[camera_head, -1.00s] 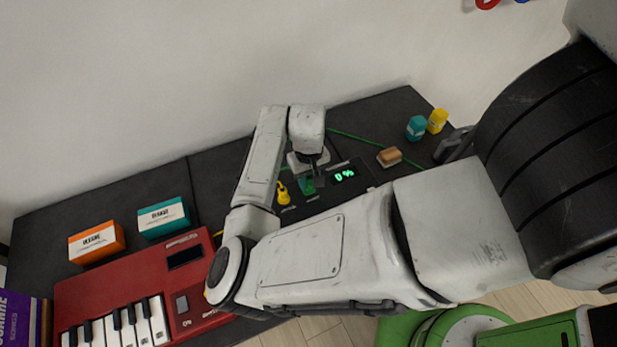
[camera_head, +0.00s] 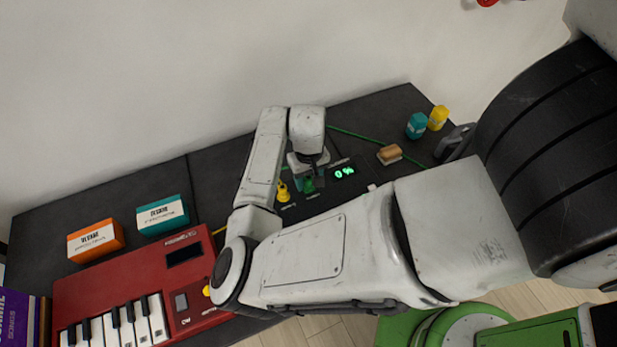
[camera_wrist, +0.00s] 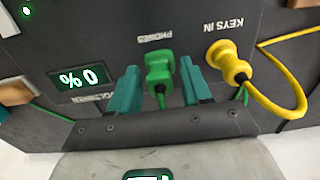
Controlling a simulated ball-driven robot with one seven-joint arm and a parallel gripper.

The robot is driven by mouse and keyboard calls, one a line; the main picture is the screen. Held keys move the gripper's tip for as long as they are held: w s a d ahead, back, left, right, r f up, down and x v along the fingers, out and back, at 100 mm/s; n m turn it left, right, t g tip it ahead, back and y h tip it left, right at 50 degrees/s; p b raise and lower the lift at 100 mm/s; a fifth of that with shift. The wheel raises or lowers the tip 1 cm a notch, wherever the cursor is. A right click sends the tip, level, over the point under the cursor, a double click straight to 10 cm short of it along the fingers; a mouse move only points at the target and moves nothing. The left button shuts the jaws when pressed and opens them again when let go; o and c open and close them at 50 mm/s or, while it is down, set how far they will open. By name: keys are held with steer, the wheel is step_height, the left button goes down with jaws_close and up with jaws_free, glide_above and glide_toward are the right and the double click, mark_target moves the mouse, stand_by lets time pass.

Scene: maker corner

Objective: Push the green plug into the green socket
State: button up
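The green plug (camera_wrist: 159,72) stands at the front panel below the label reading "PHONES" in the wrist view, its green cable hanging toward my gripper. It also shows in the head view (camera_head: 308,185). The green socket is hidden behind the plug, so I cannot tell how deep the plug sits. My gripper (camera_wrist: 159,88) has its two teal fingers spread, one on each side of the plug, with a visible gap on both sides. In the head view my gripper (camera_head: 308,178) is over the dark device, partly hidden by my wrist.
A yellow plug (camera_wrist: 229,62) with a looping cable sits close beside the right finger, by "KEYS IN". The display (camera_wrist: 79,77) reads 0 %. A wooden-topped block (camera_head: 389,155) lies right of the device. A red keyboard (camera_head: 150,285) and two boxes are left.

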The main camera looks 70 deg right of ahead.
mark_target(309, 177)
steer(key=shift+o, duration=0.8)
step_height(309, 177, up, 11)
steer(key=shift+b, duration=0.3)
steer(key=shift+f, duration=0.15)
